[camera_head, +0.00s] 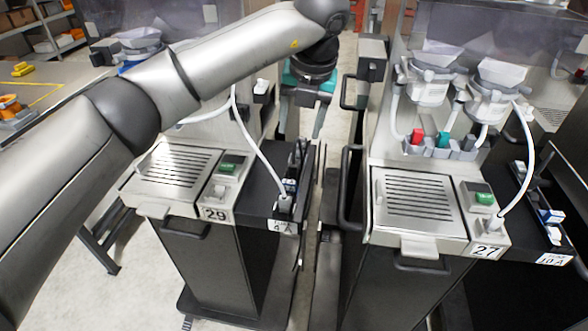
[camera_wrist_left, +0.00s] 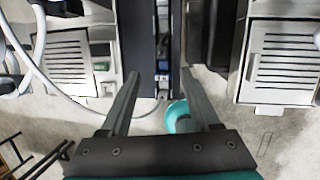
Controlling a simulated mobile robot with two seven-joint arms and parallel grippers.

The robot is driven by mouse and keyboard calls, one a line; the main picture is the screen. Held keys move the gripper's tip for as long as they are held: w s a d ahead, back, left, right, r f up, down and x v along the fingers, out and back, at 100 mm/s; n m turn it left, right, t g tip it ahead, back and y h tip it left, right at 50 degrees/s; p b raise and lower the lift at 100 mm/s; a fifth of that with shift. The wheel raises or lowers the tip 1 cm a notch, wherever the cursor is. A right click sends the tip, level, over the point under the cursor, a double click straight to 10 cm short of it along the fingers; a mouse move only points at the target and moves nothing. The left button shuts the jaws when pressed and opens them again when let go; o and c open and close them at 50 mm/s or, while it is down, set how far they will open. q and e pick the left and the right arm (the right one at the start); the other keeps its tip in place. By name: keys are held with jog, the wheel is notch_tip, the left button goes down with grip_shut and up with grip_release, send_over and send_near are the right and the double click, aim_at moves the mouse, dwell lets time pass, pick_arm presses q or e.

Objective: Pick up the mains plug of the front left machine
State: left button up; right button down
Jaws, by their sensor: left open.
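The plug sits upright there. In the left wrist view, a small white piece at the cable's end (camera_wrist_left: 162,95), apparently this plug, shows between and beyond the fingers. My left gripper (camera_head: 301,133) points down above and behind the plug, near the gap between the machines. In the left wrist view its two fingers (camera_wrist_left: 160,78) are apart with nothing held. My right gripper is not in view.
Machine 27 (camera_head: 420,195) stands to the right with its own white plug (camera_head: 497,222) and cable. A dark handle (camera_head: 348,185) rises beside the narrow gap. Blue and white pieces (camera_head: 290,186) sit behind the left plug. A table (camera_head: 50,85) stands at far left.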

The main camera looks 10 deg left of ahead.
pick_arm(q)
send_over(294, 163)
jog(key=s, duration=0.1)
notch_tip(294, 163, down, 6)
jog(key=x, duration=0.3)
jog(key=d+b+x, duration=0.1)
jog(key=x, duration=0.1)
jog(key=shift+s+f, duration=0.25)
grip_shut()
